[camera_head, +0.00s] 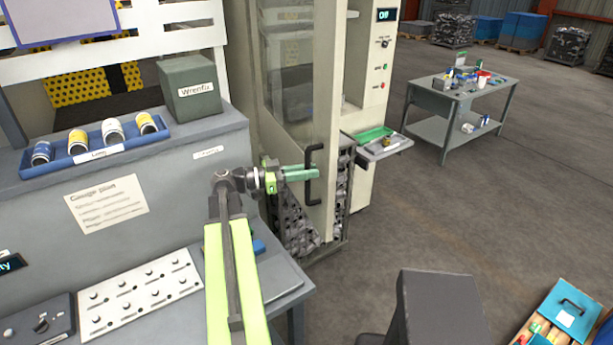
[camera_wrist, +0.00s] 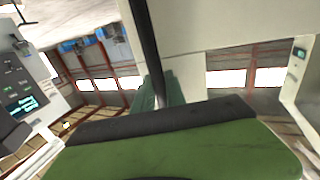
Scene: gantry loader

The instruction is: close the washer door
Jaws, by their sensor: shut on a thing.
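The washer (camera_head: 386,62) is a tall cream machine with a small display reading "Off". Its door (camera_head: 328,100) has a cream frame and a large glass pane. It appears to stand out from the body, with a gap showing on its right. A black bar handle (camera_head: 311,196) is on the door. My gripper (camera_head: 317,172) is at the handle with its green fingers shut on it. In the wrist view the dark handle (camera_wrist: 148,45) runs down between the green fingers of my gripper (camera_wrist: 165,105). The near finger hides the lower part of the handle there.
A grey bench (camera_head: 200,150) with a blue tray of cans (camera_head: 95,160) and a green-grey box (camera_head: 190,88) stands left. A bin of scrap (camera_head: 300,235) is below the door. A small tray (camera_head: 385,147) juts out right.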

